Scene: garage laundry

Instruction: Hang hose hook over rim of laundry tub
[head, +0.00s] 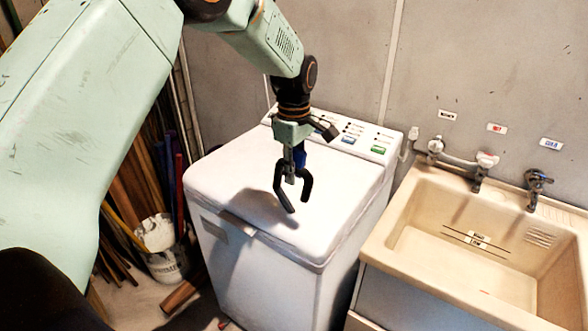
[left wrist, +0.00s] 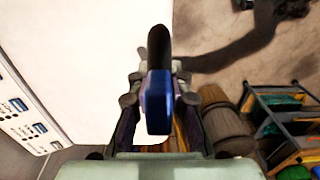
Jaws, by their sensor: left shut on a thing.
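The hose hook (head: 280,188) is a dark, curved piece with a blue part. It hangs from my left gripper (head: 291,165) above the white washing machine's lid, with its curved legs pointing down. In the left wrist view my left gripper (left wrist: 160,105) is shut on the hook (left wrist: 157,92), whose blue end faces the camera. The beige laundry tub (head: 392,218) stands to the right of the machine, and the hook is apart from its rim. The gripper's fingers partly hide the hook's upper part. My right gripper is not in view.
The white washing machine (head: 230,185) stands left of the tub. Taps (head: 537,185) and pipes line the tub's back edge. A paint-stained bucket (head: 165,255) and leaning poles stand at left. The tub's left and front rims look clear.

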